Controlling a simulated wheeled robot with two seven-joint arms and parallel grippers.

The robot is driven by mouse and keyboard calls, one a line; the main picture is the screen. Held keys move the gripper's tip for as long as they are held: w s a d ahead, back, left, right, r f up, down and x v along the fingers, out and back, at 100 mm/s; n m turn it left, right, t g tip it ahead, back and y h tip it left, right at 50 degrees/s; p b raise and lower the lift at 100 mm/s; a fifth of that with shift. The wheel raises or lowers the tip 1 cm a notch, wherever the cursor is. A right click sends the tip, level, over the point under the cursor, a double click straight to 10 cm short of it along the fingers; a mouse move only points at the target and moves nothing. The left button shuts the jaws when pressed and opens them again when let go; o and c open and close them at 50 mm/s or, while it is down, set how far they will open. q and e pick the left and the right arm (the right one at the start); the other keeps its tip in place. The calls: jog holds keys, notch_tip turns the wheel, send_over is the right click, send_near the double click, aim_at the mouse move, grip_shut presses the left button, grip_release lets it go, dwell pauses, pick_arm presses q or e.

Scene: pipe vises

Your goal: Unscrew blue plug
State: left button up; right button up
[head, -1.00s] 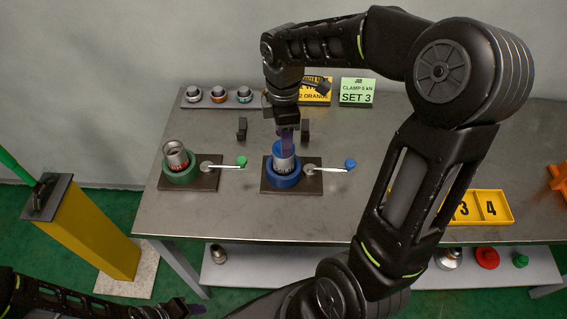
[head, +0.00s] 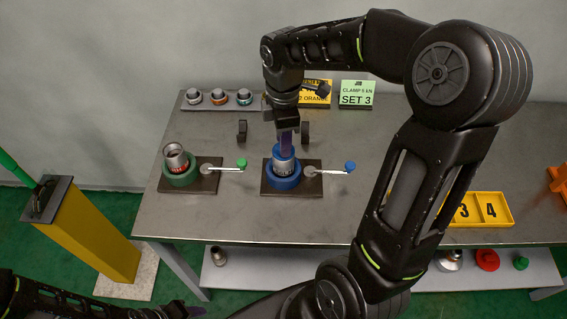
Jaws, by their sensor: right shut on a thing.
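The blue plug (head: 283,151) sits at the top of a grey metal pipe piece (head: 284,168), which stands upright in the blue vise (head: 285,183). My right gripper (head: 285,146) comes down from above and is shut on the blue plug; its fingertips partly hide the plug's top. The blue vise's lever ends in a blue knob (head: 350,165) at the right. To the left, a green vise (head: 181,178) holds an open-topped metal pipe piece (head: 175,156). My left gripper (head: 190,311) is low at the bottom edge, away from the table; its jaw opening is unclear.
A rack with several ringed fittings (head: 219,98) stands at the back left. A green SET 3 sign (head: 357,93) and a partly hidden yellow sign (head: 315,91) stand behind. A yellow numbered tray (head: 490,209) is at right. The table's front middle is clear.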

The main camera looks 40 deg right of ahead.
grip_shut()
jog(key=m, duration=0.3)
jog(key=shift+m, duration=0.4)
jog(key=m+b, duration=0.1)
jog(key=m, duration=0.4)
jog(key=shift+m, duration=0.3)
jog(key=m, duration=0.4)
jog(key=shift+m, duration=0.4)
